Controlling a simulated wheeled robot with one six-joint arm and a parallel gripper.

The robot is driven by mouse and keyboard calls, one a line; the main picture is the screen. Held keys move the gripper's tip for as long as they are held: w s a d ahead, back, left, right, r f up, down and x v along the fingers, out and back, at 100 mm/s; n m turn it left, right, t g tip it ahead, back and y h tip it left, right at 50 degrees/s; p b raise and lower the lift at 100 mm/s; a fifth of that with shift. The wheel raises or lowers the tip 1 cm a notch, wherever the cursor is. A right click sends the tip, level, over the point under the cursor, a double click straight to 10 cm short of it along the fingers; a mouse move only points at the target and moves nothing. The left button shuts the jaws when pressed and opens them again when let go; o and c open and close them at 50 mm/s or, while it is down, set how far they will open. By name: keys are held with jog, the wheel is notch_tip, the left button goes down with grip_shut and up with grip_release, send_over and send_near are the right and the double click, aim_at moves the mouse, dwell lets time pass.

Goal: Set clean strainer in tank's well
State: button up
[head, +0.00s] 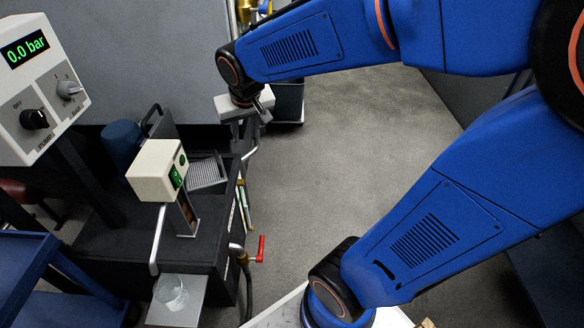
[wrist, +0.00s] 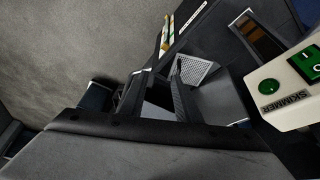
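A grey perforated piece, which looks like a strainer (head: 207,172), is on the dark tank (head: 105,215), behind the cream skimmer box. It also shows in the wrist view (wrist: 196,70), with plain grey surfaces below it. I cannot tell whether it is the clean strainer, or whether it sits in the well. My gripper (head: 262,104) is beyond and above the tank's back right corner, apart from the perforated piece. Its fingers are small and partly hidden in the head view. A large grey body fills the bottom of the wrist view, and no clear grip on anything shows.
The cream skimmer box (head: 160,170) with green buttons stands up from the tank. A clear glass vessel (head: 172,291) is on a front shelf. A red valve handle (head: 261,248) sticks out at right. A dark bin (head: 289,101) stands behind. The grey floor (head: 340,150) is clear.

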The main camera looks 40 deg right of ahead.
jog(key=s+d+r+n, duration=0.1)
jog(key=s, duration=1.9)
jog(key=shift+d+n+y, duration=0.35)
jog(key=shift+n+y, duration=0.05)
jog(key=shift+o, duration=0.4)
jog(key=shift+r, duration=0.1)
